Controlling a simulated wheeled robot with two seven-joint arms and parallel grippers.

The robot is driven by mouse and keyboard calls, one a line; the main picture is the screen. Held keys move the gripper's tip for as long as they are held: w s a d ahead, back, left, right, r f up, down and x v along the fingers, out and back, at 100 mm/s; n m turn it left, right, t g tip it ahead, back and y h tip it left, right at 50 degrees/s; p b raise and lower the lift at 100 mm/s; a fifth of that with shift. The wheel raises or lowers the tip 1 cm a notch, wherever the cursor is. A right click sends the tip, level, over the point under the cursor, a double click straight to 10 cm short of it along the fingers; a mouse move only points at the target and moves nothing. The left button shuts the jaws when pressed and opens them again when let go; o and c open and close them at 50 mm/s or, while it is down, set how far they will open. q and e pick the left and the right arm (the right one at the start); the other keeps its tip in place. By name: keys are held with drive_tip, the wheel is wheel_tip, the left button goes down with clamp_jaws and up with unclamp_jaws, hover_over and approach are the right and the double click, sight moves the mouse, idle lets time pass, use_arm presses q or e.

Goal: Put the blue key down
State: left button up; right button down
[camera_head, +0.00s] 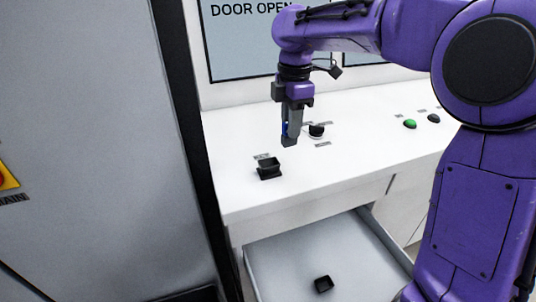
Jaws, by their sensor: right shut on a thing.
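My right gripper (289,136) hangs fingers-down from the purple arm, above the white console top (235,190). It is shut on the blue key (285,129), of which only a small blue patch shows at the fingers. The rest of the key is hidden by the gripper. A small black open-topped holder (269,169) stands on the console, below and a little left of the gripper and apart from it. My left gripper is out of the view.
A dark knob (316,130), a green button (409,124) and a black button (433,118) sit on the console. Below, an open drawer (275,262) holds a small black block (323,284). A screen (240,50) reads "DOOR OPEN". A grey cabinet (90,120) stands left.

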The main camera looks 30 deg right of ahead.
drive_tip(key=w+a+f, duration=0.1)
drive_tip(key=f, duration=0.1)
drive_tip(key=w+a+f+p, duration=0.1)
drive_tip(key=f, duration=0.1)
drive_tip(key=w+a+f+p, duration=0.1)
drive_tip(key=shift+w+a+f, duration=0.2)
drive_tip(key=shift+w+f, duration=0.2)
wheel_tip(320, 180, down, 3)
drive_tip(key=shift+s+r+p, duration=0.1)
drive_tip(key=shift+r+p, duration=0.05)
drive_tip(key=shift+p, duration=0.25)
drive_tip(key=shift+s+f, duration=0.15)
drive_tip(key=shift+f, duration=0.25)
drive_tip(key=c, duration=0.9)
unclamp_jaws()
drive_tip(key=shift+f, duration=0.1)
drive_tip(key=shift+w, duration=0.45)
drive_tip(key=shift+s+r, duration=0.1)
drive_tip(key=shift+r, duration=0.35)
wheel_tip(320, 180, up, 12)
drive_tip(key=shift+d+f+b, duration=0.1)
drive_tip(key=shift+f+b, duration=0.1)
drive_tip(key=shift+b, duration=0.2)
